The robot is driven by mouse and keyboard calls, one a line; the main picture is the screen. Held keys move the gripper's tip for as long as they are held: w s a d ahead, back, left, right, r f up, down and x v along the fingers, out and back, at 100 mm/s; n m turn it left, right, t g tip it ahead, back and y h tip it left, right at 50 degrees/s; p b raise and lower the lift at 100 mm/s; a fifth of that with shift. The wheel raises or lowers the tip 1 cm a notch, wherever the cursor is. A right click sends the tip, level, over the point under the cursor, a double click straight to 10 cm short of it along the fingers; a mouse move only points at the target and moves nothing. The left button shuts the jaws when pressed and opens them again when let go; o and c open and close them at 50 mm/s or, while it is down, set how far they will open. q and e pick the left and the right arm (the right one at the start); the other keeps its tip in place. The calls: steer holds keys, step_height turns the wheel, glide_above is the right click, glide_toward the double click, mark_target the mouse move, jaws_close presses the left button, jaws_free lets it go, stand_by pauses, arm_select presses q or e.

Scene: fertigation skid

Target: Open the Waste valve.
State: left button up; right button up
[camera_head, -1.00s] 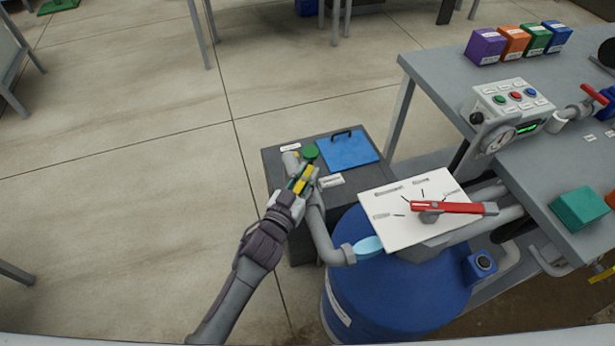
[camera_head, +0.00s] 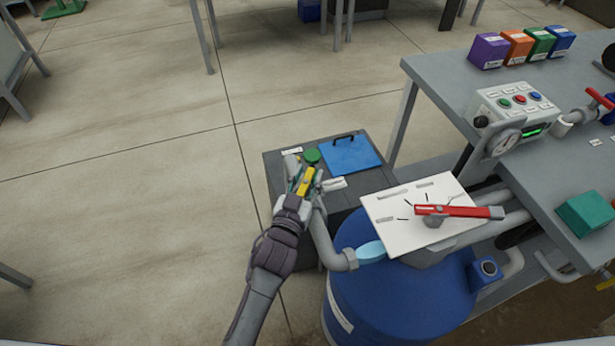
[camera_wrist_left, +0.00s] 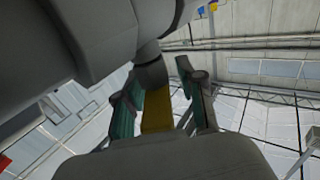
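A valve with a yellow handle (camera_head: 307,182) sits on grey pipe at the left edge of a dark box. I cannot read a Waste label on it. My left gripper (camera_head: 308,178) is at this handle, reaching in from the lower left. In the left wrist view, its two teal-padded fingers (camera_wrist_left: 160,100) stand on either side of the yellow handle (camera_wrist_left: 157,112). A gap shows between the handle and the right finger, so the gripper looks open around it. The fingers partly hide the valve body. My right gripper is not in view.
A blue drum (camera_head: 395,290) stands in front, with a white plate (camera_head: 392,222) and red lever (camera_head: 460,211) above it. A grey bent pipe (camera_head: 325,240) runs beside my left gripper. A grey bench (camera_head: 440,75) is at the right. The floor at left is clear.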

arm_select(q)
steer(key=shift+s, duration=0.1)
steer(key=v, duration=1.1)
steer(key=shift+s+a, duration=0.2)
steer(key=shift+s, duration=0.15)
